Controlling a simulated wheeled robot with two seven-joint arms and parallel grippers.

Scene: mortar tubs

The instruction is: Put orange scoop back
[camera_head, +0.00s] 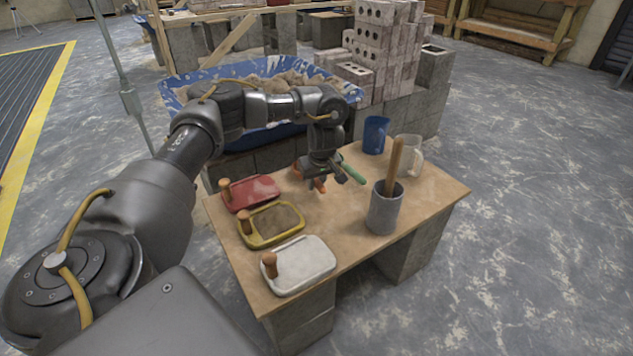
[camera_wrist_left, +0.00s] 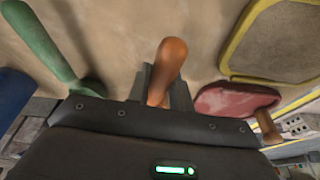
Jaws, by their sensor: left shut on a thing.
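My left gripper (camera_head: 322,180) is low over the wooden table and shut on the orange scoop (camera_head: 320,186). In the left wrist view the scoop's orange rounded handle (camera_wrist_left: 168,65) sticks out between the fingers; the rest of it is hidden by the gripper. I cannot tell whether the scoop touches the table. A green-handled tool (camera_head: 353,174) is just right of the gripper, and its green handle also shows in the left wrist view (camera_wrist_left: 38,42). My right gripper is not in view.
On the table (camera_head: 340,235) are red (camera_head: 257,190), yellow (camera_head: 262,240) and white (camera_head: 312,266) tubs at left. A grey pot (camera_head: 384,214) with a wooden stick, a pale jug (camera_head: 414,158) and a blue cup (camera_head: 374,137) stand at right. A blue tub (camera_head: 180,88) is behind.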

